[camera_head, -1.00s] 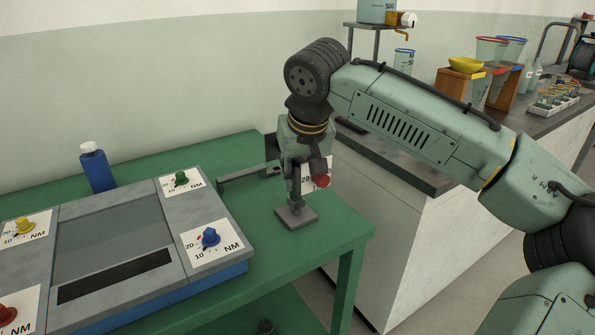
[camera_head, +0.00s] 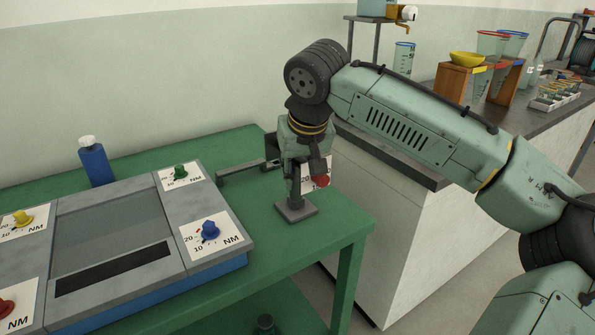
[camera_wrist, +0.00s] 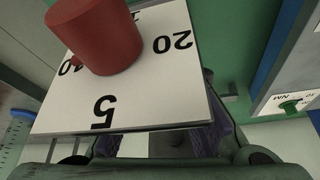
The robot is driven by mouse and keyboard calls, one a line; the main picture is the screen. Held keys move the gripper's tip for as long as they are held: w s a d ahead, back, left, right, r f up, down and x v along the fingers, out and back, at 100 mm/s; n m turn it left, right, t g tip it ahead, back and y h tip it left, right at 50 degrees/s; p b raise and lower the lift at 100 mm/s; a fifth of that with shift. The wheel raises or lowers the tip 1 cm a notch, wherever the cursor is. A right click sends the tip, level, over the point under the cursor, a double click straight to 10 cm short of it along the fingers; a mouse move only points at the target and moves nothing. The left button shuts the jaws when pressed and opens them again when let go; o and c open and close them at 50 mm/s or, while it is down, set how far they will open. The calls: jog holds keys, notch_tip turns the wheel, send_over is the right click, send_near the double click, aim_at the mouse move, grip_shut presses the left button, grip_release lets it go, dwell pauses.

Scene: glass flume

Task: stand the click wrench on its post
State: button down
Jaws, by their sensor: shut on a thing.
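My gripper (camera_head: 305,172) points down over the green table's right end and is shut on the click wrench. A dark grey bar (camera_head: 246,172), seemingly part of the wrench, runs left from the jaws. A white dial card (camera_wrist: 140,100) with numbers and a red knob (camera_wrist: 95,35) sits close to the jaws. The knob also shows in the head view (camera_head: 320,181). The post has a dark square base (camera_head: 296,212) on the table, directly below the gripper. The jaws hide the post's top, so I cannot tell whether wrench and post touch.
A grey and blue bench unit (camera_head: 110,240) with several coloured dial knobs stands left on the green table (camera_head: 265,240). A blue bottle (camera_head: 96,165) stands behind it. A grey-topped counter (camera_head: 400,172) with labware is close behind my arm on the right.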

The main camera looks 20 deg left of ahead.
jog(key=c, duration=1.3)
grip_release()
jog(key=v, duration=1.2)
jog(key=shift+s, duration=0.1)
